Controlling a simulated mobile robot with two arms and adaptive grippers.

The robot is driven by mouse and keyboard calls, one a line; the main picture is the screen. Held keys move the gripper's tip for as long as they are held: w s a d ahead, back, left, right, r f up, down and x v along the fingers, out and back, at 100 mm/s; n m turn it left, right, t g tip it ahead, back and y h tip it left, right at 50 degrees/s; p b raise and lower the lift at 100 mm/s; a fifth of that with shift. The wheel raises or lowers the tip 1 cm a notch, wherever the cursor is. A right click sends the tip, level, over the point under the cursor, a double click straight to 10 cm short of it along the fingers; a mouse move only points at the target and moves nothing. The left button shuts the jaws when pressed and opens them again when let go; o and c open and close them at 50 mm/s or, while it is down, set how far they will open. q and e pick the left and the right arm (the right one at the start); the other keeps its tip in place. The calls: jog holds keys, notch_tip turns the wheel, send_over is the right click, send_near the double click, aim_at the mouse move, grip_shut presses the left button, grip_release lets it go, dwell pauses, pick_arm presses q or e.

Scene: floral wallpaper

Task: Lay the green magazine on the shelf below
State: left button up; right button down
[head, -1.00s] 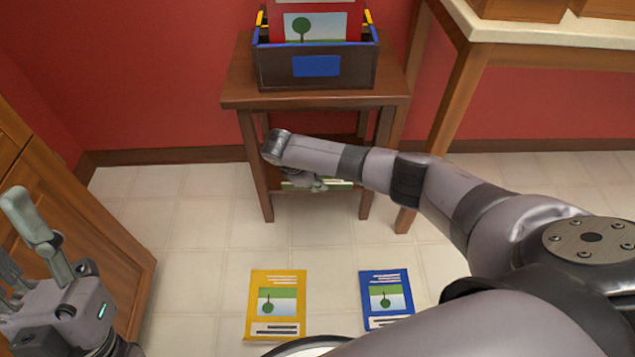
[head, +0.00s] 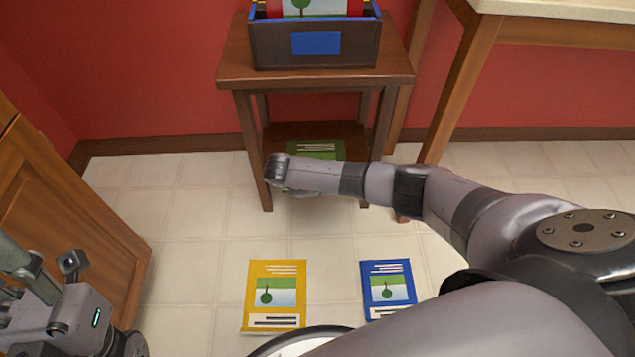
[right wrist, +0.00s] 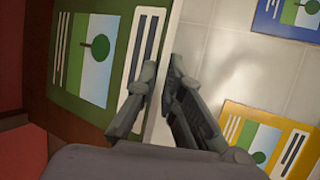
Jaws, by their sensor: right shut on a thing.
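The green magazine (head: 316,149) shows in the head view on the lower shelf (head: 291,131) of the small brown side table (head: 232,72), partly hidden by my right arm. In the right wrist view the green magazine (right wrist: 103,20) lies over the brown shelf, with its picture facing up. My right gripper (right wrist: 162,75) is shut on the near edge of the magazine. In the head view its fingers are mostly hidden under my wrist. My left gripper (head: 48,262) is at the lower left, open and empty, away from the side table.
A dark holder (head: 271,47) with magazines stands on the tabletop. A yellow magazine (head: 275,270) and a blue magazine (head: 388,291) lie on the tiled floor in front. A wooden cabinet (head: 60,210) is at left; a light-topped table (head: 548,12) is at right.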

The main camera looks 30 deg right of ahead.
jog(key=shift+s+a+f, duration=0.1)
jog(key=shift+f, duration=0.2)
jog(key=c, duration=1.7)
grip_release()
jog(key=shift+o, duration=0.2)
jog(key=v, duration=1.2)
jog(key=shift+a, duration=0.1)
